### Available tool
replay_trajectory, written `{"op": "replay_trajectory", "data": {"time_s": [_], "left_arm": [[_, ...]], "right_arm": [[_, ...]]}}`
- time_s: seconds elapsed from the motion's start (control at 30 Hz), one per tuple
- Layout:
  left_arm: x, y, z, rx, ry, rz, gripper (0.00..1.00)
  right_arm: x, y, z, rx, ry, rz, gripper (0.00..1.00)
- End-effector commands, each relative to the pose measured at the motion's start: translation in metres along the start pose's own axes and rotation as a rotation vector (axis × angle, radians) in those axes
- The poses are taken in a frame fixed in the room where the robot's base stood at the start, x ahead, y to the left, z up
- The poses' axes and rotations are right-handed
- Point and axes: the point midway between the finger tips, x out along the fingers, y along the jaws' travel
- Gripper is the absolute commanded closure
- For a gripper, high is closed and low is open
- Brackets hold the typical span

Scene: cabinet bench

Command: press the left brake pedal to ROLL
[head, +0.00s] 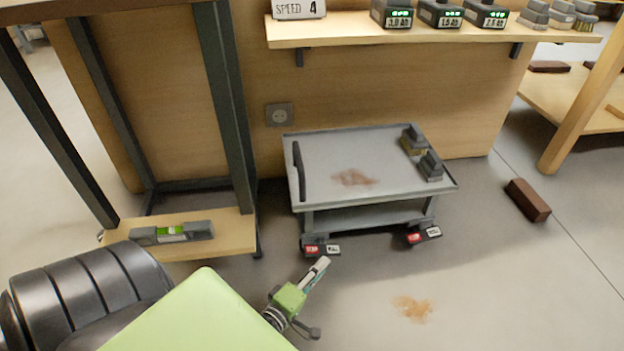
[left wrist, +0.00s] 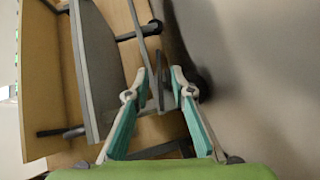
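The grey cart (head: 372,205) stands on the floor against the wooden panel. Its left brake pedal (head: 322,250), with a red and a white part, sits at the foot of the front left leg. The right brake pedal (head: 424,235) is alike. The lettering is too small to read surely. My left gripper (head: 321,265) is low, just in front of the left pedal; I cannot tell whether they touch. In the left wrist view, the gripper (left wrist: 160,73) has its fingertips apart, with grey cart parts seen between or beyond them. My right gripper is out of view.
A bench frame with a wooden shelf (head: 230,232) holding a spirit level (head: 172,232) stands left. Brushes (head: 430,166) lie on the cart top. A brown block (head: 527,200) lies on the floor right.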

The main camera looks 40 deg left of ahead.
Motion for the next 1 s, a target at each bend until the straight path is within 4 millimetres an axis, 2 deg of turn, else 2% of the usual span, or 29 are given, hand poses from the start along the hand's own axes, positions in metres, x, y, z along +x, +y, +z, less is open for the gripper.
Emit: {"op": "replay_trajectory", "data": {"time_s": [0.1, 0.3, 1.0], "left_arm": [[-0.02, 0.0, 0.0, 0.0, 0.0, -0.001, 0.78], [-0.035, 0.001, 0.0, 0.0, 0.001, 0.001, 0.78], [-0.037, 0.0, 0.0, 0.0, 0.0, 0.0, 0.78]], "right_arm": [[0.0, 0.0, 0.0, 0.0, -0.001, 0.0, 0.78], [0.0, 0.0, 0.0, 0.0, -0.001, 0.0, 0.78], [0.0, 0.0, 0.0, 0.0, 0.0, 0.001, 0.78]]}}
